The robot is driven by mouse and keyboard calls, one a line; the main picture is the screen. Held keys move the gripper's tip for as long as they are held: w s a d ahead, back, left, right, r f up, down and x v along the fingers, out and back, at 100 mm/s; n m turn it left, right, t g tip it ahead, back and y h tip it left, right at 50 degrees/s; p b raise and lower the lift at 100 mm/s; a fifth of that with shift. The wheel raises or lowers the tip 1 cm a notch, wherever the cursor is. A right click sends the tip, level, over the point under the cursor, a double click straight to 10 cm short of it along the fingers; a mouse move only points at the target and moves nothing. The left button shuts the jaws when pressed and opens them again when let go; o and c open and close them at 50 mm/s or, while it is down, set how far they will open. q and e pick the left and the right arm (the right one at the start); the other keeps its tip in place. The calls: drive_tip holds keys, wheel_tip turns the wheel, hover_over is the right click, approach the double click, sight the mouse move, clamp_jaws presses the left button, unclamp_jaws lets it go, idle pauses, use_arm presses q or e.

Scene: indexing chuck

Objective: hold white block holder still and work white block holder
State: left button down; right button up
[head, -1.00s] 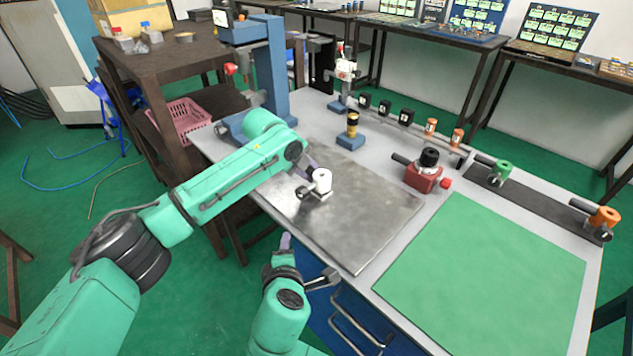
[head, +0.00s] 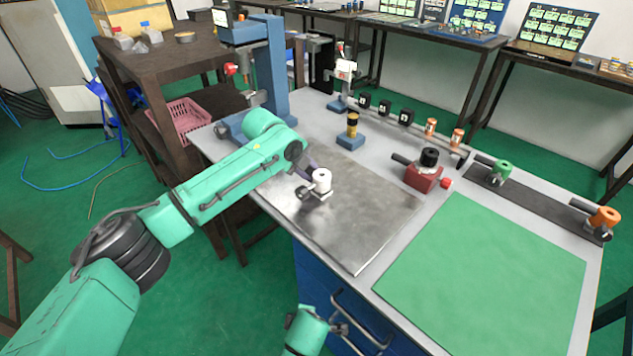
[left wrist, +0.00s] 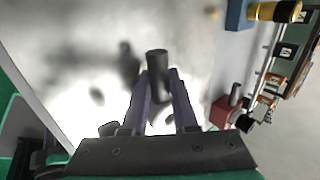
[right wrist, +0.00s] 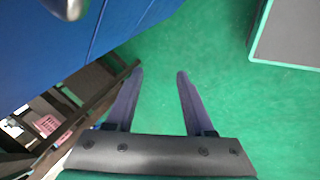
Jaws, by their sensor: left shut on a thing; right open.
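The white block holder (head: 322,178) is a small white cylinder on a grey metal body with short protruding parts. It stands upright on the steel plate in the head view. My left gripper (head: 308,171) reaches it from the upper left. In the left wrist view my left gripper (left wrist: 160,80) is shut on a dark grey cylindrical part (left wrist: 157,62) of the holder. The rest of the holder is hard to make out there.
The steel plate (head: 365,220) lies on a grey bench, with a green mat (head: 490,275) to its right. A red block with a black knob (head: 424,172) and a blue-based post (head: 351,133) stand behind. The bench's blue drawers (right wrist: 130,20) are close to my right gripper.

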drive_tip(key=shift+s+f, duration=0.1)
drive_tip(key=shift+f, duration=0.1)
drive_tip(key=n+t+h, duration=0.2)
drive_tip(key=n+t, duration=0.3)
drive_tip(key=t, duration=0.4)
approach(307, 194)
drive_tip(key=x, duration=1)
drive_tip(key=shift+w+f, duration=0.1)
drive_tip(key=shift+w, duration=0.3)
clamp_jaws()
